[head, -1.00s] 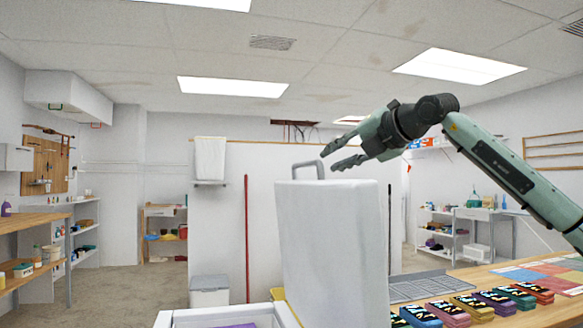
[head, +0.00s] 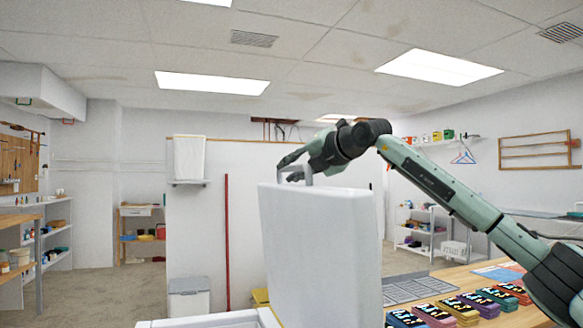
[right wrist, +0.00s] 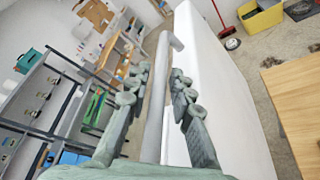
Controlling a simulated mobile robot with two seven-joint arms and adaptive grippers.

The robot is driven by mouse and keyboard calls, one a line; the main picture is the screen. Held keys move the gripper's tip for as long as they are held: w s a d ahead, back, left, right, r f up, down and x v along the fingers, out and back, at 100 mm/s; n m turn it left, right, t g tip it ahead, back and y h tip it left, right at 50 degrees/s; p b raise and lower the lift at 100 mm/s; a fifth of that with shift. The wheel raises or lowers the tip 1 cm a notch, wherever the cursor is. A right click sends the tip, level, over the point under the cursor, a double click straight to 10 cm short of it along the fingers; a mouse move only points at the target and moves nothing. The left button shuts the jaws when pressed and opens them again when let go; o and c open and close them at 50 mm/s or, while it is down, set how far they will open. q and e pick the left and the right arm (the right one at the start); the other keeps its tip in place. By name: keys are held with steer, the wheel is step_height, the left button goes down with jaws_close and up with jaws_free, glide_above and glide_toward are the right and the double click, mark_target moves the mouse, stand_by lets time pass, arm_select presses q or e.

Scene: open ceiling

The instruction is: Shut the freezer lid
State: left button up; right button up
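The freezer lid (head: 318,250) is a large white panel standing upright, raised above the white freezer body (head: 205,320) at the bottom edge of the head view. A grey handle (head: 309,174) sticks up from the lid's top edge. My right gripper (head: 291,168) is at this handle. In the right wrist view, the open fingers (right wrist: 161,82) lie on either side of the handle bar (right wrist: 157,105), with narrow gaps beside it. The lid's white face (right wrist: 215,90) is just right of the fingers there. My left gripper is not in view.
A wooden table (head: 470,278) at the right bears a grey tray (head: 410,288) and several coloured packets (head: 462,307). A lidded bin (head: 189,298) and a red pole (head: 227,240) stand behind the freezer. The air left of the lid is clear.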

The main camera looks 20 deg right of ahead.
jaws_close()
steer(key=shift+f, duration=0.1)
stand_by(0.4)
